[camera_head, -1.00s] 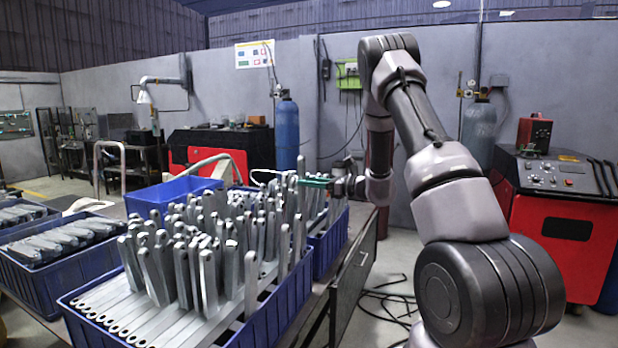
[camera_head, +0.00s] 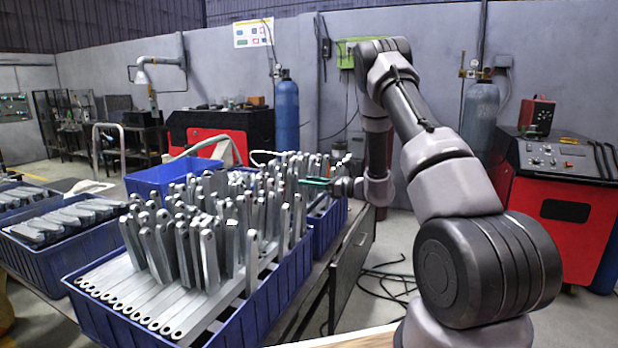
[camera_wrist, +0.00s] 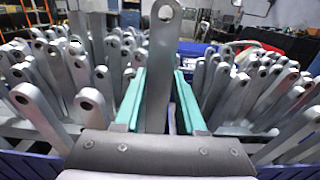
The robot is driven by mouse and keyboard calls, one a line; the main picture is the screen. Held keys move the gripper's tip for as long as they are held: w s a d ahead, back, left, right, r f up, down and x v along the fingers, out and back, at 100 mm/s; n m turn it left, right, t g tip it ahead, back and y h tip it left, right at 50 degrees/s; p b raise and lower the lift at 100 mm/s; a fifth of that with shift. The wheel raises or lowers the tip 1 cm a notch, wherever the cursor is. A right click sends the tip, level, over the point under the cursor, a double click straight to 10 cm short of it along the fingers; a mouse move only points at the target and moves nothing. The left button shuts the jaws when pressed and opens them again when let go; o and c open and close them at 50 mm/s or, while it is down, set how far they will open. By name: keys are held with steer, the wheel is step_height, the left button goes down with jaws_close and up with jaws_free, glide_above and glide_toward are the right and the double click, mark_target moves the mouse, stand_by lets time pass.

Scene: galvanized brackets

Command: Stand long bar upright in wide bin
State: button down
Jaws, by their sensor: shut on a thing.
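My gripper (camera_head: 308,182), with green fingers, is over the far right part of the grey bars. In the wrist view my gripper (camera_wrist: 158,85) is shut on a long grey bar (camera_wrist: 160,55), which stands upright with its holed end up. Its lower end is hidden behind the gripper body. The large blue bin (camera_head: 283,298) in front holds many bars, upright or leaning, above a row lying flat. A second blue bin (camera_head: 332,232) behind it, below my gripper, also holds upright bars. I cannot tell whether the held bar touches its neighbours.
Standing bars (camera_wrist: 75,72) crowd both sides of my gripper. Another blue bin (camera_head: 150,180) stands behind, and blue bins with bars (camera_head: 50,262) stand at the left. A dark cabinet (camera_head: 352,258) is under the table's right side. A red machine (camera_head: 565,205) stands at the right.

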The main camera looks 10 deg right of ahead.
steer(key=shift+f, duration=2.5)
steer(key=shift+c, duration=2)
jaws_free()
steer(key=shift+f, duration=0.1)
steer(key=v, duration=1)
steer(key=shift+s+d, duration=0.25)
steer(key=shift+d, duration=0.05)
